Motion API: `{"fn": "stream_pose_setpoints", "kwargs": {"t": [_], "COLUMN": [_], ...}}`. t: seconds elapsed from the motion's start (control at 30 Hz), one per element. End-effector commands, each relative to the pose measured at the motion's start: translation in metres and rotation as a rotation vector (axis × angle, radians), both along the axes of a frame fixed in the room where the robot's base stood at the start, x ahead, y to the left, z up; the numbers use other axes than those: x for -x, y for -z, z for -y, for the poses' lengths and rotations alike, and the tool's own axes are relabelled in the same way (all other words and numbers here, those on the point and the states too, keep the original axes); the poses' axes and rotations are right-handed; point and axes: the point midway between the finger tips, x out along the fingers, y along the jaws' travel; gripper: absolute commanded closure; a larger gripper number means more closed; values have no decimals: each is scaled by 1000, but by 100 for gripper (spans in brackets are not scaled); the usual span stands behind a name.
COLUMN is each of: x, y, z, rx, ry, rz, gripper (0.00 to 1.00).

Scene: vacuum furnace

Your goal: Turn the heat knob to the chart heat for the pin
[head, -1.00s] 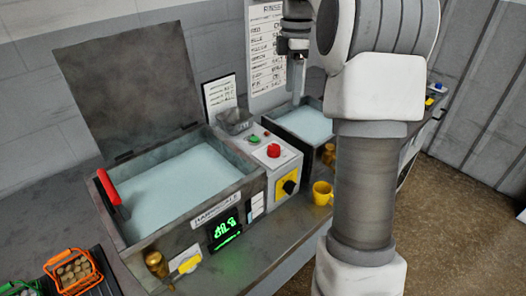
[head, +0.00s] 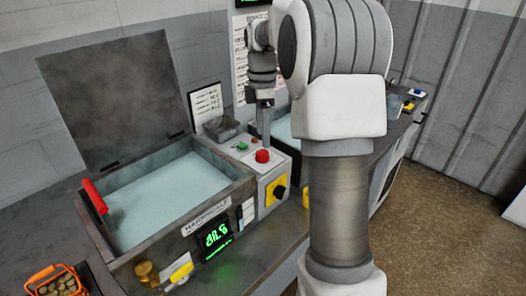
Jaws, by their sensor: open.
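The heat knob (head: 279,191) appears to be the black knob on a yellow plate, on the front of the grey control box (head: 269,176) beside the open tank. A red button (head: 262,156) and a green button (head: 242,146) sit on top of the box. My gripper (head: 265,138) points down behind and above the red button, apart from the knob. It is seen edge-on and looks empty. A wall chart (head: 239,62) is partly hidden behind my arm. A smaller chart (head: 206,103) leans on the wall; its text is too small to read. No pin can be made out.
The tank (head: 165,238) holds pale blue liquid, its lid (head: 115,95) raised. A green display (head: 215,234) glows on its front. An orange basket (head: 55,282) stands front left. A second tank (head: 283,125) and a yellow object (head: 305,197) are partly hidden by my arm.

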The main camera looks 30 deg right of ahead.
Motion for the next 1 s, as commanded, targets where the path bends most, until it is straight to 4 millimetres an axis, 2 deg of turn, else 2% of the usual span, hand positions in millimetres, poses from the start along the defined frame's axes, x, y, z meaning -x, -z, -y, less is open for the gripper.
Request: {"fn": "stream_pose_setpoints", "kwargs": {"t": [0.03, 0.1, 0.3, 0.7, 1.0], "x": [1, 2, 3, 3, 3], "y": [13, 25, 49, 55, 55], "z": [0, 0, -1, -1, -1], "rx": [-1, -1, 0, 0, 0], "ry": [0, 0, 0, 0, 0], "rz": [-4, -4, -2, 0, 0], "gripper": [24, 24, 24, 24, 78]}}
